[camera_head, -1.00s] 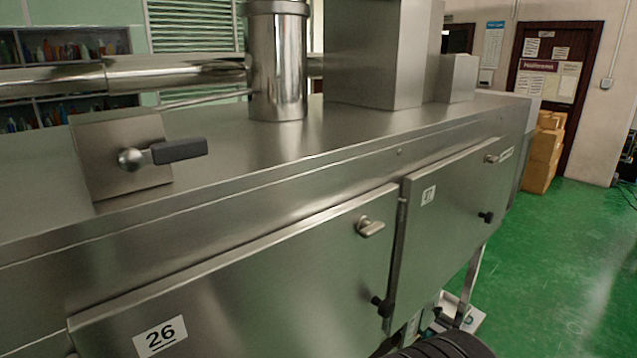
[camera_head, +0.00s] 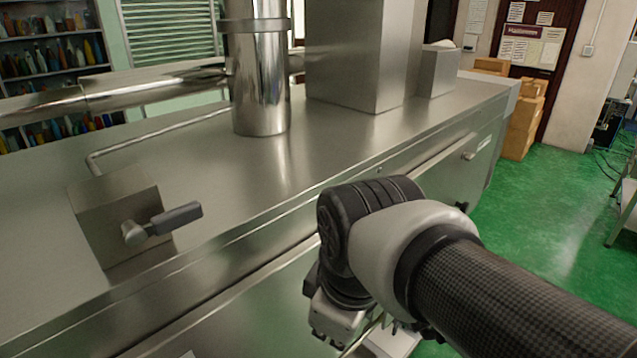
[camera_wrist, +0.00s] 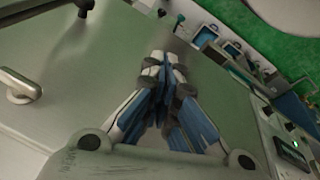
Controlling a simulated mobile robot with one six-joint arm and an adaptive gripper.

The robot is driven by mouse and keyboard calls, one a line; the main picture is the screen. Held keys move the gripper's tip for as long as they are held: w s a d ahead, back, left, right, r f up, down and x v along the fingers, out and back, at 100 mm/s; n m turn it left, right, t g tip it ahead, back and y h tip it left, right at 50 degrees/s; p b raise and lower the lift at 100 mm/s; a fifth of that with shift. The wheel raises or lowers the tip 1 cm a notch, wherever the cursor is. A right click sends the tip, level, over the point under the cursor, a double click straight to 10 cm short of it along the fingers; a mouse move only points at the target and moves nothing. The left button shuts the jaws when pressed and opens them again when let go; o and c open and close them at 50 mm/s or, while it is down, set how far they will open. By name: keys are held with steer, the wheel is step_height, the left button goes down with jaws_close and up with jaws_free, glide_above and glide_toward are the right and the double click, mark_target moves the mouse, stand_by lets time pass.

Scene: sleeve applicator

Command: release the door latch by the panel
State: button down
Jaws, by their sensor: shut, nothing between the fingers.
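My gripper (camera_wrist: 163,68) is shut and empty in the wrist view, its blue-and-grey fingers together beside a steel door (camera_wrist: 50,125). A silver turn latch (camera_wrist: 22,88) sits on that door at the left, apart from the fingers. In the head view my gripper (camera_head: 332,335) is partly hidden below my wrist, in front of the steel machine (camera_head: 230,180). Another silver latch (camera_head: 468,155) shows on the far door. My arm hides the nearer door's latch there. I cannot tell which latch is meant.
A square steel box (camera_head: 122,215) on the machine top carries a lever with a dark handle (camera_head: 175,215). A shiny vertical pipe (camera_head: 260,80) stands behind it. Cardboard boxes (camera_head: 522,120) stand by the far wall. Green floor (camera_head: 560,200) is open at the right.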

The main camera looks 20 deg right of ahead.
steer(key=w+d+r+n+g+p, duration=0.1)
steer(key=w+d+r+n+p, duration=0.1)
steer(key=r+n+p, duration=0.3)
steer(key=w+d+r+n+g+p, duration=0.1)
steer(key=w+r+n+p, duration=0.3)
steer(key=r+p, duration=0.4)
steer(key=w+d+r+n+g+p, duration=0.1)
steer(key=w+d+r+n+p, duration=0.2)
steer(key=r, duration=0.5)
steer(key=d+n+p, duration=0.1)
steer(key=n+p, duration=0.1)
steer(key=p, duration=0.1)
steer(key=shift+n+p, duration=0.3)
steer(key=shift+p, duration=0.1)
step_height(320, 180, down, 14)
steer(key=shift+b, duration=0.3)
steer(key=shift+s+a+f+b, duration=0.2)
steer(key=shift+a+f+b, duration=0.2)
steer(key=shift+b, duration=0.05)
steer(key=shift+s+a+f+b, duration=0.1)
steer(key=shift+a+f+b, duration=0.15)
steer(key=shift+f+b, duration=0.5)
steer(key=shift+s+a+f+b, duration=0.1)
steer(key=shift+a+f+b, duration=0.1)
steer(key=shift+f+b, duration=0.5)
steer(key=shift+f, duration=0.25)
